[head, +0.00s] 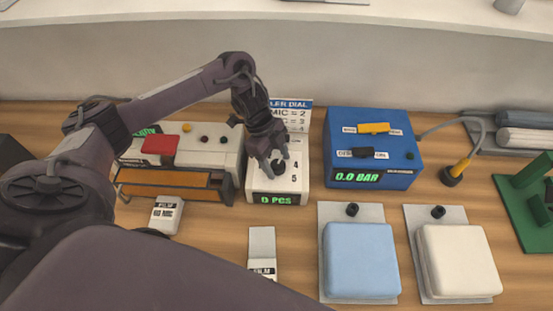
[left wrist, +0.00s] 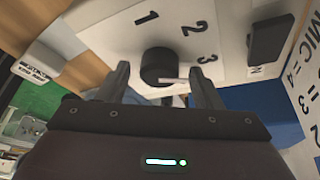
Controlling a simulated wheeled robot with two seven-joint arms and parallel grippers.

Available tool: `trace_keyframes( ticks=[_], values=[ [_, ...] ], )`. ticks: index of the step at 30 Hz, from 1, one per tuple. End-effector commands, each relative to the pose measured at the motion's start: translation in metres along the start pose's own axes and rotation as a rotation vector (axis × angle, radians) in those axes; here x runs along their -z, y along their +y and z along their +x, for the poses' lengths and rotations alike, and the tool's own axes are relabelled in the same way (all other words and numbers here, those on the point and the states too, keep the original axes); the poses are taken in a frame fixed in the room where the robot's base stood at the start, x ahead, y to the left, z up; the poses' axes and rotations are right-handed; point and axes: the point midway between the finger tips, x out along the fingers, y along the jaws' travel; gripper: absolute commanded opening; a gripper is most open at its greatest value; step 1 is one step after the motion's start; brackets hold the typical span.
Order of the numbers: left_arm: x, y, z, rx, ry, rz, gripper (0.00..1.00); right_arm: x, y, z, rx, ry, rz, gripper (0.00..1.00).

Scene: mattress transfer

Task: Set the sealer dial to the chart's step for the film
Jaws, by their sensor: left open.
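The sealer dial is a black knob (left wrist: 158,66) on a white panel (head: 256,183) with printed step numbers. In the left wrist view, 1, 2 and 3 show around it; its pale pointer line points right, below the 3, partly by a finger. My left gripper (head: 277,166) is open, its fingers on either side of the knob; I cannot tell if they touch it. The chart (head: 297,116) stands behind the panel, partly hidden by my arm; it also shows in the left wrist view (left wrist: 303,82). A white film pack (head: 166,213) is labelled FILM, apparently 80 MIC. My right gripper is not in view.
A sealer with a red block (head: 160,144) and orange bar stands left of the panel. A blue pump box (head: 370,178) reading 0.0 BAR stands right. Blue (head: 361,262) and cream (head: 458,262) cushions lie in front. Another FILM-labelled item (head: 262,243) lies at front centre.

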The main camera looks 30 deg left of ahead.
Motion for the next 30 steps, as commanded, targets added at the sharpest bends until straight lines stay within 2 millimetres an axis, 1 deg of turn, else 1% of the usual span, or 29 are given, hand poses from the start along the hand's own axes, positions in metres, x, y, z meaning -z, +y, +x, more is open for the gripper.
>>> trace_keyframes(
  ticks=[6, 8, 15, 17, 23, 30],
  values=[
    [0.000, 0.000, 0.000, 0.001, 0.000, 0.000, 0.59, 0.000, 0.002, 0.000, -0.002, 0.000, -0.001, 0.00],
    [0.000, 0.000, 0.000, 0.001, 0.000, 0.000, 0.53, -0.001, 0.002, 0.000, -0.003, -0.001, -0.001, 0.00],
    [0.000, 0.000, 0.000, 0.001, 0.000, 0.000, 0.21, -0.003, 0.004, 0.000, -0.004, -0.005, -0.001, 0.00],
    [0.000, 0.000, 0.000, 0.001, 0.000, 0.000, 0.15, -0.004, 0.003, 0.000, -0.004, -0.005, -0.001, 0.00],
    [0.000, 0.000, -0.001, 0.006, 0.000, -0.013, 0.15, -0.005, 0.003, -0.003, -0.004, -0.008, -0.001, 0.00],
    [0.001, 0.002, -0.004, 0.042, 0.002, -0.102, 0.15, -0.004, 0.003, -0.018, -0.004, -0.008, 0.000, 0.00]
  ],
)
